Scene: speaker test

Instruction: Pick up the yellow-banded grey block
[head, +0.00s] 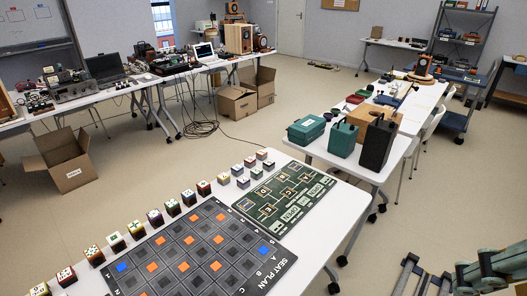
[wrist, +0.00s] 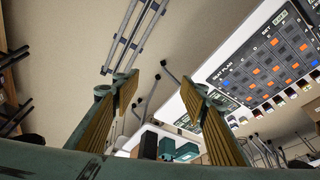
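Several small blocks with light, marked tops stand in a row along the left edge of the seat-plan mat (head: 215,245) in the head view. A group of greyer blocks (head: 243,182) stands at the row's far end, beside the green board (head: 283,195). The bands are too small to tell which block is the yellow-banded grey one. My gripper (wrist: 160,83) is open and empty in the wrist view, its two fingers wide apart above the floor. It is well away from the blocks, which show small at the right of that view (wrist: 265,107).
The white table (head: 325,225) carries the blocks, mat and board. Behind it, a second table holds a teal case (head: 306,130), a green box (head: 343,139) and a dark box (head: 377,144). An open carton (head: 64,160) stands on the floor at left.

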